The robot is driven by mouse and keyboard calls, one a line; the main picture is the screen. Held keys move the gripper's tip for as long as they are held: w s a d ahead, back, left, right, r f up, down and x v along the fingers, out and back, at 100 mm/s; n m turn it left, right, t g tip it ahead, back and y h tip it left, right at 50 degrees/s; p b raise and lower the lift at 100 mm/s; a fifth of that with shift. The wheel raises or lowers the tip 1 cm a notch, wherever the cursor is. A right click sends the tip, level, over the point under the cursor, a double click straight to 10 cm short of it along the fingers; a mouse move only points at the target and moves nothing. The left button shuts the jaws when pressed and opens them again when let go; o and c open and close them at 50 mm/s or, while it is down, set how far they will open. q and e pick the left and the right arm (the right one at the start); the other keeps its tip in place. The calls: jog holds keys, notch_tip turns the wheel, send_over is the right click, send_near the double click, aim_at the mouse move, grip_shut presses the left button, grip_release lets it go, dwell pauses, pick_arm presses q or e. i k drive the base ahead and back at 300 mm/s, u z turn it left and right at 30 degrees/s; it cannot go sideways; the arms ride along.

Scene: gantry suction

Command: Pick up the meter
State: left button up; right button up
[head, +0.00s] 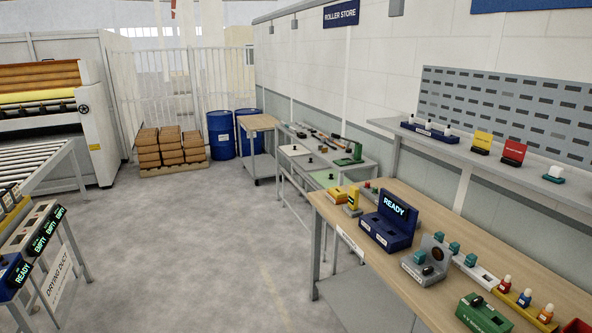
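No object in view is readably labelled as the meter. A small upright yellow device (353,197) stands on a pale base on the wooden bench (325,209) at right; it may be the meter, but it is too small to be sure. Right of it stands a blue dock (386,230) with a lit READY screen. A yellow block (335,196) lies left of the device. Neither of my grippers is in view.
A grey unit with a round disc (428,258), small bottles (505,285) and a green box (482,314) share the bench. A shelf (440,147) runs above it. The middle floor is clear.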

aim_at(353, 196)
jog(key=z, duration=0.1)
jog(key=i, duration=2.15)
jog(key=z, duration=0.05)
